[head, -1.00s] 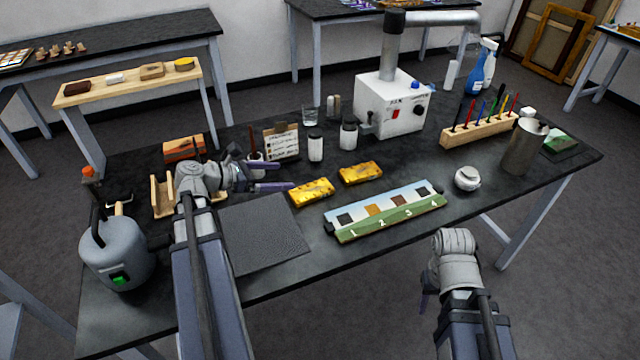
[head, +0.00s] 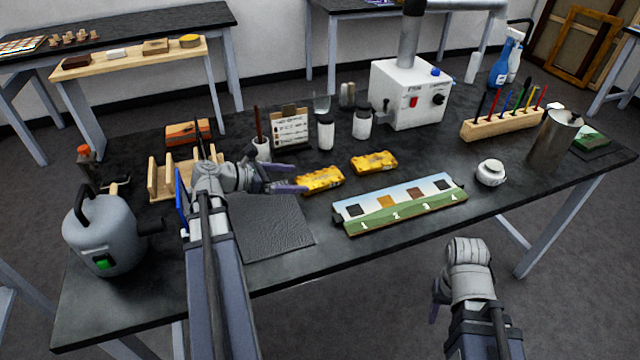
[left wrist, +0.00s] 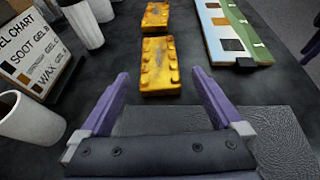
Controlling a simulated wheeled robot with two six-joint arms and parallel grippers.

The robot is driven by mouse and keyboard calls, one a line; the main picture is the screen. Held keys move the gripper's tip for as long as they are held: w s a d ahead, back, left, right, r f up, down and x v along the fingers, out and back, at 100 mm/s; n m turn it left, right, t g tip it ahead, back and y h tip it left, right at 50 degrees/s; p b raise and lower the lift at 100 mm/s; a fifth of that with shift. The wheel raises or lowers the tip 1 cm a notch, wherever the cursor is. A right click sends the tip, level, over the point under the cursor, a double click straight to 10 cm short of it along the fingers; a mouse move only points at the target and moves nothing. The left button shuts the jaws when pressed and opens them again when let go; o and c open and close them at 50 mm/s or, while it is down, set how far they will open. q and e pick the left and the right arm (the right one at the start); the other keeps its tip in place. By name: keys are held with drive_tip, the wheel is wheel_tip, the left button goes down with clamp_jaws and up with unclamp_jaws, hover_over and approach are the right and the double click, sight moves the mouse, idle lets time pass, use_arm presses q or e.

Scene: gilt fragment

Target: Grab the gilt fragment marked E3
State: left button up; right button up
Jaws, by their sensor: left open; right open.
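Two gold, bumpy gilt fragments lie flat on the dark table. The nearer one (head: 320,179) is just beyond the fingertips of my left gripper (head: 290,178); the farther one (head: 374,162) lies behind it to the right. In the left wrist view the nearer fragment (left wrist: 160,66) sits centred ahead of the open, empty fingers (left wrist: 160,73), and the farther one (left wrist: 156,15) is in line beyond it. No E3 mark is readable on either. My right gripper (head: 435,312) is low in front of the table's edge, apart from everything, its fingers mostly hidden.
A label chart (head: 290,130), a white cup (head: 262,149) and white jars (head: 326,133) stand behind. A grey canister (head: 105,235) stands at left.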

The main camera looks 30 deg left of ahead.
sight(317, 179)
use_arm(q)
drive_tip(key=shift+f+b+x, duration=0.15)
drive_tip(key=shift+b+x, duration=0.65)
drive_tip(key=shift+x, duration=1.1)
drive_tip(key=shift+f+b+x, duration=0.1)
drive_tip(key=shift+b+x, duration=0.65)
drive_tip(key=shift+x, duration=1.1)
drive_tip(key=shift+a+r, duration=0.1)
drive_tip(key=shift+a, duration=0.05)
drive_tip(key=c, duration=1.4)
wheel_tip(317, 179, up, 10)
drive_tip(key=p, duration=1)
